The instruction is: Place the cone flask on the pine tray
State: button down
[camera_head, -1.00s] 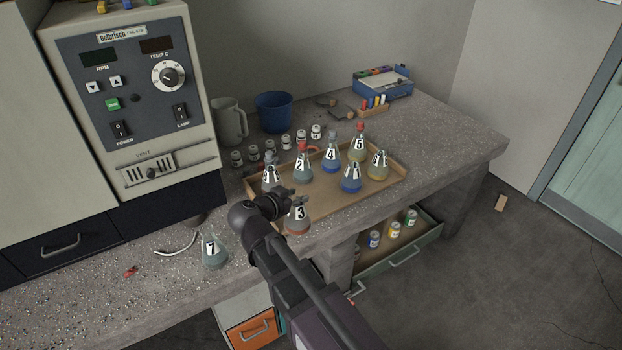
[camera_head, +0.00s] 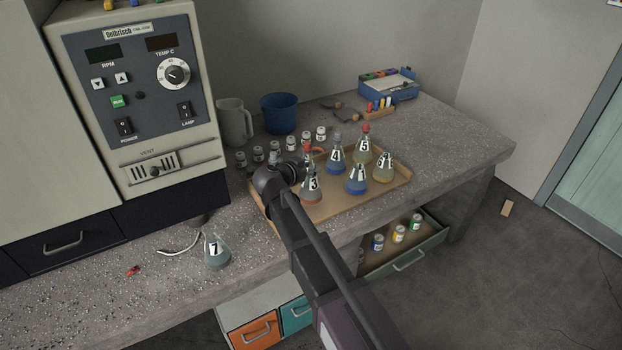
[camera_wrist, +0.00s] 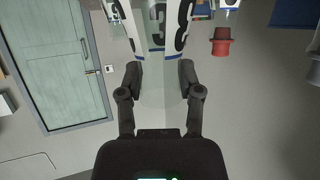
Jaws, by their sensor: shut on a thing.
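My gripper (camera_head: 296,174) is shut on a cone flask marked 3 (camera_head: 312,187), which holds reddish liquid. The flask is upright over the pine tray (camera_head: 399,181); I cannot tell whether its base touches it. In the wrist view my gripper (camera_wrist: 160,82) has a finger on each side of the clear flask (camera_wrist: 160,50) with its 3 label. Several other numbered cone flasks stand on the tray, among them flask 4 (camera_head: 336,160), flask 5 (camera_head: 363,151) and a blue one (camera_head: 356,181). My arm hides the tray's left part.
Flask 7 (camera_head: 216,252) stands on the bench left of the tray. Small white-capped jars (camera_head: 258,154), a jug (camera_head: 234,123) and a blue bucket (camera_head: 279,113) stand behind. An open drawer (camera_head: 408,258) with jars lies below the bench edge. The control unit (camera_head: 145,90) stands at left.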

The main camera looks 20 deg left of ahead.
aim_at(310, 177)
jog(key=shift+f, duration=0.1)
jog(key=shift+f+b, duration=1.7)
jog(key=shift+b, duration=0.05)
jog(key=shift+f, duration=0.15)
jog(key=shift+c, duration=1.3)
grip_release()
jog(key=shift+r, duration=0.2)
jog(key=shift+s+r, duration=0.1)
jog(key=p+v, duration=0.4)
jog(key=v, duration=0.7)
jog(key=shift+s+r+p, duration=0.15)
jog(key=shift+s+p, duration=0.15)
jog(key=shift+s, duration=0.05)
jog(key=shift+a, duration=0.1)
